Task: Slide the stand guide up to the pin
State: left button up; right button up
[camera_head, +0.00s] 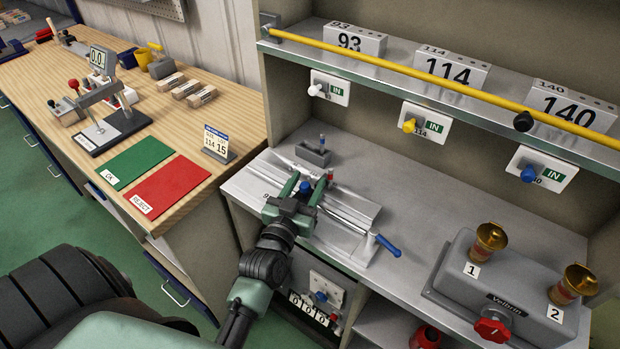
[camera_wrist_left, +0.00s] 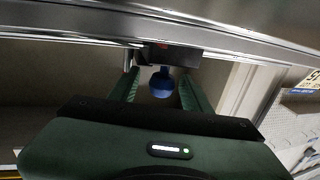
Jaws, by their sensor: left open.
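The grey metal stand (camera_head: 345,205) lies on the bench, with a lever with a blue handle (camera_head: 388,245) at its right. A small blue knob (camera_head: 305,187), which seems to belong to the stand guide, sits between the fingers of my left gripper (camera_head: 304,186). In the left wrist view the blue knob (camera_wrist_left: 161,84) hangs below a dark block (camera_wrist_left: 168,58), between the open green fingers (camera_wrist_left: 157,92), with gaps at both sides. A small red-tipped upright (camera_head: 330,175) is just beyond the fingers; I cannot tell whether it is the pin. My right gripper is not in view.
A grey two-cup unit (camera_head: 500,285) is at the right. A shelf with a yellow bar (camera_head: 430,75) overhangs the back. A wooden table (camera_head: 55,85) with green and red mats is at the left.

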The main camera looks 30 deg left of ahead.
pick_arm(q)
jog(key=s, duration=0.2)
jog(key=s+d+b, duration=0.1)
jog(key=s, duration=0.2)
jog(key=shift+s, duration=0.2)
dwell(0.3)
